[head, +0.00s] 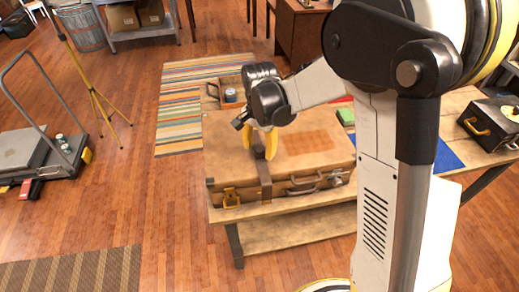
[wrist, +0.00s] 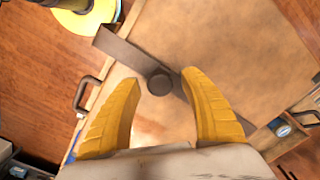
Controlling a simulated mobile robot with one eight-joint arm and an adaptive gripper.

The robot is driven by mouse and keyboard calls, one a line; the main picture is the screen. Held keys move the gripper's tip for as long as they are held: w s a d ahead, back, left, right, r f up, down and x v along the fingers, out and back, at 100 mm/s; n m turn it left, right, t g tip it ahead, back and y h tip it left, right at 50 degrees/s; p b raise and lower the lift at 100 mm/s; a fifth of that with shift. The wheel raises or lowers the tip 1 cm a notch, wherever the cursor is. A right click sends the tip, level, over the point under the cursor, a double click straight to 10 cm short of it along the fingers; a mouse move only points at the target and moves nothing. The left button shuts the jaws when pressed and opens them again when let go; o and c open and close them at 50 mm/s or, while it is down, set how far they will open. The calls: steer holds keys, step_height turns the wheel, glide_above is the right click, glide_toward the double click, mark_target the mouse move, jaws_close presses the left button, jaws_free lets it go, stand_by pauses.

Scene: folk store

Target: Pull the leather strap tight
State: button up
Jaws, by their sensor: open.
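A large tan suitcase (head: 225,155) lies flat and closed on the workbench (head: 285,212). A dark brown leather strap (head: 264,178) runs over its lid and down its front. In the wrist view the strap (wrist: 118,48) crosses the lid diagonally, with a dark round knob (wrist: 159,83) on it. My gripper (head: 260,148) is over the lid at the strap. In the wrist view my gripper (wrist: 159,78) is open, its yellow fingers on either side of the knob. I cannot tell whether the fingertips touch the lid.
The suitcase has a front handle (head: 305,186) and a brass latch (head: 231,198). An open wooden box (head: 212,103) with a tin sits behind it. A black case (head: 490,122) and a blue mat (head: 446,157) lie to the right. A cart (head: 40,165) stands left on open floor.

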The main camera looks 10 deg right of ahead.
jaws_close()
steer(key=shift+w, duration=1.9)
steer(key=shift+r, duration=0.1)
jaws_free()
steer(key=shift+w, duration=0.15)
step_height(320, 180, up, 12)
